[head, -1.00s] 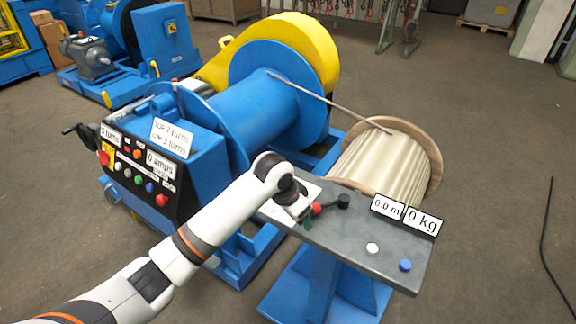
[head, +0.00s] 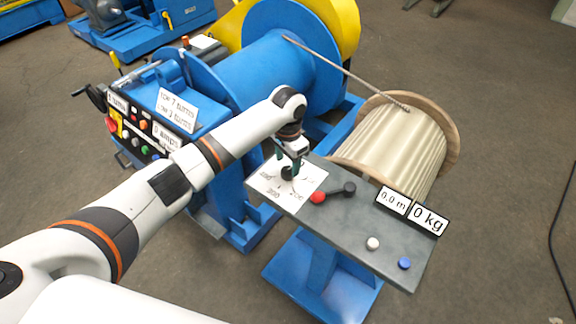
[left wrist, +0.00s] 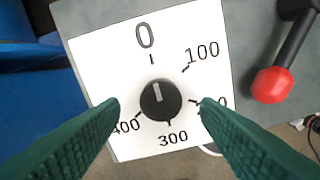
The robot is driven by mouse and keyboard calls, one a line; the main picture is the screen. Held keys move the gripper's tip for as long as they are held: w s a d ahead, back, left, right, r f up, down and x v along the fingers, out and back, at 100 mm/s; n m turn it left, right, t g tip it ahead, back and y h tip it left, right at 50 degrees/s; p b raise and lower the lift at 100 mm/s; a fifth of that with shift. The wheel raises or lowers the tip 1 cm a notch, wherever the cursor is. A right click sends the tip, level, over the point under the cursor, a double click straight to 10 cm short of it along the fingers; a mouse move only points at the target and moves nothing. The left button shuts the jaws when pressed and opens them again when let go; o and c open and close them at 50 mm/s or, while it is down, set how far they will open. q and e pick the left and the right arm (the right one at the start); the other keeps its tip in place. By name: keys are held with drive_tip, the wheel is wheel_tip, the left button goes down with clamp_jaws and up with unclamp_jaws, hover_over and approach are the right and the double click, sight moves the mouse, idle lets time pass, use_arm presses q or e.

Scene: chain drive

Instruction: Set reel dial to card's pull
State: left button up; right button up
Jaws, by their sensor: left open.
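The reel dial (left wrist: 160,100) is a round black knob on a white plate (left wrist: 95,55). The plate is marked 0, 100, 300 and 400, with another number partly hidden by a finger. The dial's pale pointer line points up toward 0. In the head view the dial (head: 287,173) sits at the left end of the grey console (head: 335,228). My left gripper (head: 290,158) is open just over the dial, with green fingers (left wrist: 160,108) on either side of it and visible gaps between. I cannot make out a card giving the pull. My right gripper is out of view.
A lever with a red knob (head: 318,197) lies just right of the dial plate. Signs reading 0.0 m (head: 393,202) and 0 kg (head: 428,220), a white button (head: 373,243) and a blue button (head: 404,263) are farther right. The rope reel (head: 390,150) stands behind, the blue winch (head: 260,70) behind left.

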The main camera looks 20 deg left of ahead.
sight(288, 170)
use_arm(q)
drive_tip(key=shift+f, duration=1.5)
drive_tip(key=shift+c, duration=0.3)
drive_tip(key=shift+s, duration=0.1)
drive_tip(key=c, duration=0.9)
drive_tip(key=shift+r, duration=0.1)
drive_tip(key=shift+c, duration=0.2)
